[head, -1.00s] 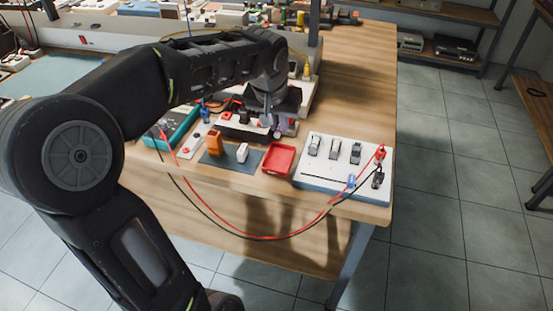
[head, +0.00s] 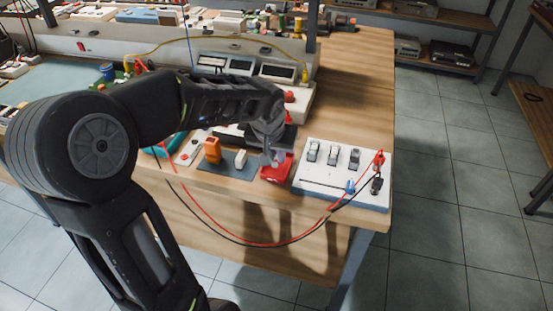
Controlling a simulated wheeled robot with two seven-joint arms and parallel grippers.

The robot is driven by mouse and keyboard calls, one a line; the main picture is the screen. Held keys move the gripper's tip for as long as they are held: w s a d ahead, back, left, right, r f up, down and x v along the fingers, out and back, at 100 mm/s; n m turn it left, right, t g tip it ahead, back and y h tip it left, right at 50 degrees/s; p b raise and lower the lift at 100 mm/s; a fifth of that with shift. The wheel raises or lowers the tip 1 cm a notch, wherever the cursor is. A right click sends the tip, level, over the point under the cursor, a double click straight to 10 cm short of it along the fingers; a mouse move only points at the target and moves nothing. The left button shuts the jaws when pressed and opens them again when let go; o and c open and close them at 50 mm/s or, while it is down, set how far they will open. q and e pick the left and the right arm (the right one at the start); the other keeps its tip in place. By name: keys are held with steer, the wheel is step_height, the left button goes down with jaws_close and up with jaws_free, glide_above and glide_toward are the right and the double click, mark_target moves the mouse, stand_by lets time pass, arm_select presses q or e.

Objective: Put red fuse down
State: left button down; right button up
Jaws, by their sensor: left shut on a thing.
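My left gripper (head: 273,157) reaches down from its arm over the small red tray (head: 275,175) near the table's front edge. Its fingers are shut, with their tips at or just above the tray; I cannot tell whether they touch it. The red fuse between them is too small and too covered by the fingers to make out. The tray's left and front walls show, while the gripper hides part of its inside. My right gripper is not in view.
A white board (head: 342,172) with switches stands right of the tray. An orange block (head: 212,150) and a white block (head: 240,159) stand on a dark mat to its left. Red and black leads hang before the table edge. Instruments (head: 240,66) stand behind.

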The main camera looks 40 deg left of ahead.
arm_select(q)
steer(key=shift+f, duration=0.95)
steer(key=shift+f, duration=0.2)
steer(key=c, duration=1.4)
jaws_free()
steer(key=shift+c, duration=0.2)
steer(key=shift+r, duration=0.1)
steer(key=shift+r, duration=0.4)
steer(key=v, duration=1.1)
steer(key=shift+s+r+p, duration=0.15)
steer(key=shift+s+p, duration=0.05)
steer(key=shift+p, duration=0.1)
steer(key=shift+d, duration=0.1)
